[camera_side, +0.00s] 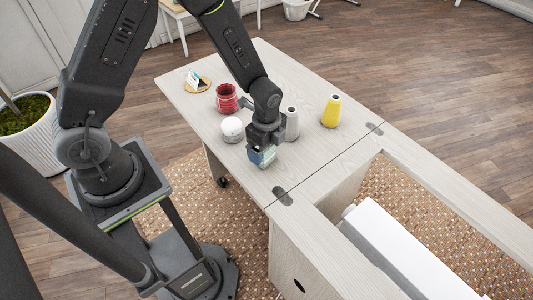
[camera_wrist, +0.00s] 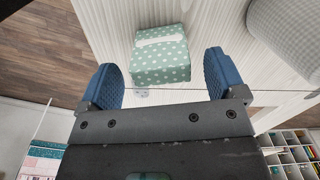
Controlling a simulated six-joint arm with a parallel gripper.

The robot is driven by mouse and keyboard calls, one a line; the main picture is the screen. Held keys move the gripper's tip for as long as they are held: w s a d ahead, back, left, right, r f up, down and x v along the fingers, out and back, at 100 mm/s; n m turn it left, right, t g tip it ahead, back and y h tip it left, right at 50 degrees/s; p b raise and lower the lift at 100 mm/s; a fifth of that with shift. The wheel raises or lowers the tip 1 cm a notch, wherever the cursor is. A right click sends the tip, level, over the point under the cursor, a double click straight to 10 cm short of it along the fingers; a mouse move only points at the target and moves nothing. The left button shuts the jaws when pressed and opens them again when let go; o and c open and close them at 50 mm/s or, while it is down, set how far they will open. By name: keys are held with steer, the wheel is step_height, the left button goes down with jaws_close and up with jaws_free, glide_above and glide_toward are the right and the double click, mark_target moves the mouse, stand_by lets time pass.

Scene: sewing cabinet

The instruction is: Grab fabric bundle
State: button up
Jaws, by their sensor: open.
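The fabric bundle is a folded teal block with white dots and a pale band; in the wrist view the fabric bundle (camera_wrist: 162,62) lies on the pale table top, between and a little beyond my blue finger pads. My gripper (camera_wrist: 164,78) is open, with one pad on each side and a visible gap to the bundle at both. In the side view my gripper (camera_side: 261,150) is low over the table near its front edge. It hides most of the bundle (camera_side: 269,160) there. I cannot tell whether the pads touch it.
A white round object (camera_side: 232,130) and a grey cone spool (camera_side: 292,124) stand close to my gripper. A yellow cone spool (camera_side: 331,112), a red container (camera_side: 227,98) and a small card on a wooden disc (camera_side: 197,84) are farther off. The table's right part has an opening.

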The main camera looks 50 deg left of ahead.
mark_target(267, 153)
steer(key=shift+f, duration=1.5)
steer(key=shift+c, duration=0.2)
steer(key=c, duration=0.9)
steer(key=shift+c, duration=0.2)
steer(key=shift+r, duration=0.15)
